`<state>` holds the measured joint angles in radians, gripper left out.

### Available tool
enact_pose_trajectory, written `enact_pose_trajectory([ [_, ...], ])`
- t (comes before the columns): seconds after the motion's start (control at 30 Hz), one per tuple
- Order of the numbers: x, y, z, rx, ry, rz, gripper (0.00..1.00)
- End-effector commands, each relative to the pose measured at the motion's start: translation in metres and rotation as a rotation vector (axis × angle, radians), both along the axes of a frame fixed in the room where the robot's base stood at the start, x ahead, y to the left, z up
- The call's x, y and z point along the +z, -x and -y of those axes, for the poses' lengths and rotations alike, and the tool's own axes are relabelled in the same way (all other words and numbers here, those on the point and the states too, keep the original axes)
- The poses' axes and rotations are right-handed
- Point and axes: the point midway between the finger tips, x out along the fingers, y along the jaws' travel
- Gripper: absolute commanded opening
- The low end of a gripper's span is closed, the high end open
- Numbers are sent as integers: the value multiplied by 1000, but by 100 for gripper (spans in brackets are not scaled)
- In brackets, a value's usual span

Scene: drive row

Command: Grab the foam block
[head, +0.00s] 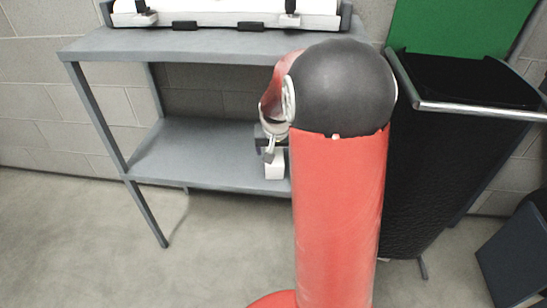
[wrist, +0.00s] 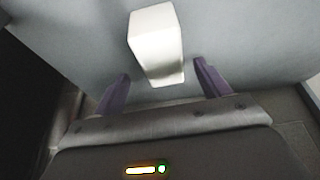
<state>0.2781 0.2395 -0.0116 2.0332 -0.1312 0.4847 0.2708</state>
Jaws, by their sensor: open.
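The foam block is a small white block. In the wrist view the foam block (wrist: 156,45) stands on a grey surface, just beyond and roughly between the fingertips. In the head view the foam block (head: 274,166) shows at the front edge of the lower shelf, partly hidden by my arm and gripper. In the head view my gripper (head: 268,150) is mostly hidden behind my red and black arm.
The grey shelf unit (head: 190,45) has an upper board above the lower shelf (head: 190,150). A white tray-like item with black clips (head: 225,12) sits on top. A black bin-like stand (head: 430,150) with a metal rail is at right. A dark box (head: 515,255) stands on the floor.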

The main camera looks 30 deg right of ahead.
Motion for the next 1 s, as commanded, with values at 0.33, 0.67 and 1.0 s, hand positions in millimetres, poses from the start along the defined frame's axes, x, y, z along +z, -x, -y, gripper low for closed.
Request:
enact_pose_trajectory([
  [0.33, -46, -16, 4, 1, -1, -4, 75],
  [0.67, -54, -19, 6, 0, -1, 0, 75],
  [1.0, -56, -19, 6, 1, 0, 0, 75],
])
